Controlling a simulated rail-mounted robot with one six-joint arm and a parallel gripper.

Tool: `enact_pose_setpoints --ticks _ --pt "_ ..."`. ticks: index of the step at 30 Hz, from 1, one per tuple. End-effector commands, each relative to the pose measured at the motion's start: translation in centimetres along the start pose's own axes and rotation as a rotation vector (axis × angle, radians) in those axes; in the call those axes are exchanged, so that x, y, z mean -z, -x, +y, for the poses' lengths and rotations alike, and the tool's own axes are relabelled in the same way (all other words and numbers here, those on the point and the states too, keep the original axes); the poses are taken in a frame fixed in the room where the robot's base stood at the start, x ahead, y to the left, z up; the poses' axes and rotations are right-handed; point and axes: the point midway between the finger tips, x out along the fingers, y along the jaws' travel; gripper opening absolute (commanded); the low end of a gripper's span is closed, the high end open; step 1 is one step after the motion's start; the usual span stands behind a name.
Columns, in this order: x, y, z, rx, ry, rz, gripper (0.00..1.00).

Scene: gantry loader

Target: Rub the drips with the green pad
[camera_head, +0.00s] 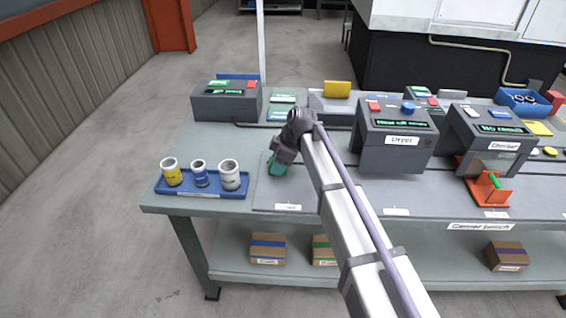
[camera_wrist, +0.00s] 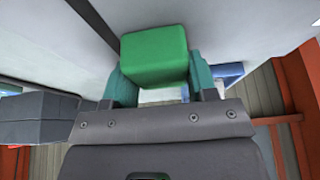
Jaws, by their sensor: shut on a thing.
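My gripper (camera_head: 279,167) is over the grey plate (camera_head: 272,196) at the left part of the bench in the head view. In the wrist view my gripper (camera_wrist: 160,85) is shut on the green pad (camera_wrist: 154,55), a block with rounded edges held between teal fingers. In the head view the pad is mostly hidden by the gripper, and I cannot tell whether it touches the plate. I can make out no drips in either view.
A blue tray (camera_head: 207,191) with three cans stands left of the plate. A grey box (camera_head: 227,104) is behind it. The dryer (camera_head: 397,137) and another grey machine (camera_head: 488,140) stand to the right. Cardboard boxes (camera_head: 267,249) lie on the lower shelf.

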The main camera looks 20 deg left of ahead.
Motion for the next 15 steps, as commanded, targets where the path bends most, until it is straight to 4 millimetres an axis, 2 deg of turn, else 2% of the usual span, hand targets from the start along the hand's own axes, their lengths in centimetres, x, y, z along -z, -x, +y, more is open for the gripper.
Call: enact_pose_setpoints --ticks 5,15 --pt "0.1 0.4 0.0 0.000 0.000 -0.001 0.33" --pt "1.9 4.7 0.0 0.000 0.000 -0.001 0.33"
